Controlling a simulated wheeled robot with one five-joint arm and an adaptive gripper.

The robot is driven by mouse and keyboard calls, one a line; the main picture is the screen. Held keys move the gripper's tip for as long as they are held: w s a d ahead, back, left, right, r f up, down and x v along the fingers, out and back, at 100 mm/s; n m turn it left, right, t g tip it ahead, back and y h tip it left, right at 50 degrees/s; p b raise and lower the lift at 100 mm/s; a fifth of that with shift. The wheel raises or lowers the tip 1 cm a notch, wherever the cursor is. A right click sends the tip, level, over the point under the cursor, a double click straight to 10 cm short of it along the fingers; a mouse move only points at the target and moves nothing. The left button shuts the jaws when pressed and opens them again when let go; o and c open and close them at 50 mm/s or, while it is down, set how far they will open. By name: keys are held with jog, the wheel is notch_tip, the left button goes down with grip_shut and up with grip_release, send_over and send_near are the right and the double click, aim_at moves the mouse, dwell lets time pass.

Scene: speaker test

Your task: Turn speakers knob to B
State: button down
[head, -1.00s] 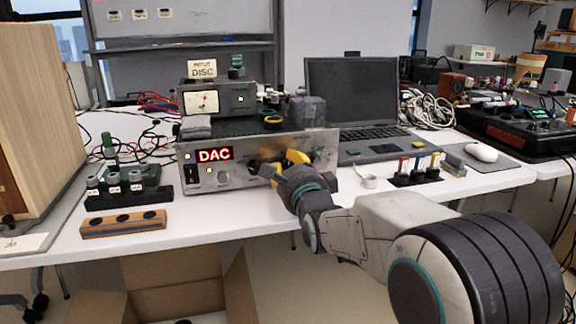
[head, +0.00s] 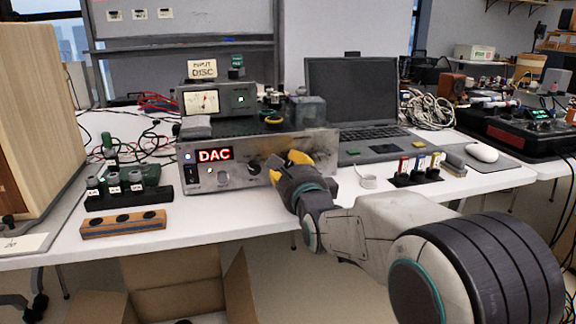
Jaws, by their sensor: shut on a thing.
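The silver amplifier (head: 215,179) stands on the white table with a lit red DAC display (head: 214,155) on its front panel. A dark round knob (head: 253,168) shows on the panel, just left of my gripper. My gripper (head: 286,166), with yellow fingertips, is at the right half of the panel and shut on what appears to be a knob there. That knob is hidden by the fingers, so its pointer setting cannot be seen. The panel's small lettering cannot be read.
A small meter unit (head: 217,99) and other small parts sit on top of the amplifier. A laptop (head: 352,95) stands behind right. A white tape roll (head: 367,181) and a black holder (head: 417,178) lie right of my gripper. A wooden block (head: 123,223) lies front left.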

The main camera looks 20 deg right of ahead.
jog(key=c, duration=1.3)
grip_release()
jog(key=shift+a+r, duration=0.2)
jog(key=o, duration=0.3)
jog(key=shift+d+f, duration=0.1)
jog(key=s, duration=1.2)
